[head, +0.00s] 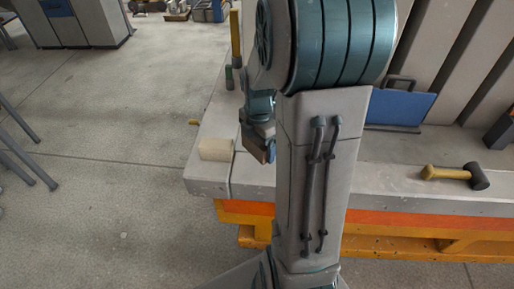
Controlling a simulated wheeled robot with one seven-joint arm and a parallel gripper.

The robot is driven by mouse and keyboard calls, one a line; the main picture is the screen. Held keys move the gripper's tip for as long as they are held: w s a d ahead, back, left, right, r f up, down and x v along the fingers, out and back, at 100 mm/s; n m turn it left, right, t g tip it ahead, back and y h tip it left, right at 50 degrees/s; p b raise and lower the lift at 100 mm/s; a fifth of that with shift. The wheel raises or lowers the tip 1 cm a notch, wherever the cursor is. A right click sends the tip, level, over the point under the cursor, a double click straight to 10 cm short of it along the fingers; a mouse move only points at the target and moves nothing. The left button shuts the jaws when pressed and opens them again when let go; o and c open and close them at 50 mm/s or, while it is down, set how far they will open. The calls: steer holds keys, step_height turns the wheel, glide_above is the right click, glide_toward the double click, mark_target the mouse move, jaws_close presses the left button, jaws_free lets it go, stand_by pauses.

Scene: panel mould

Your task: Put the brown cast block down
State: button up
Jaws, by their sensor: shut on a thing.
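My gripper (262,141) is pointing down near the left end of the grey bench, partly hidden behind my arm. It is shut on the brown cast block (269,153), of which only a small brown face shows beside the arm. Whether the block touches the bench top or hangs just above it, I cannot tell.
A beige block (216,149) sits on the grey bench top (205,178) to the left of my gripper, near the edge. Green and yellow upright items stand behind it. A blue plate (400,107) and a mallet (455,175) are to the right of my arm.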

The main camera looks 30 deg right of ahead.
steer(key=shift+w+d+f, duration=0.35)
steer(key=shift+w+d, duration=0.05)
steer(key=shift+w, duration=0.05)
steer(key=shift+f, duration=2)
steer(key=shift+f, duration=0.15)
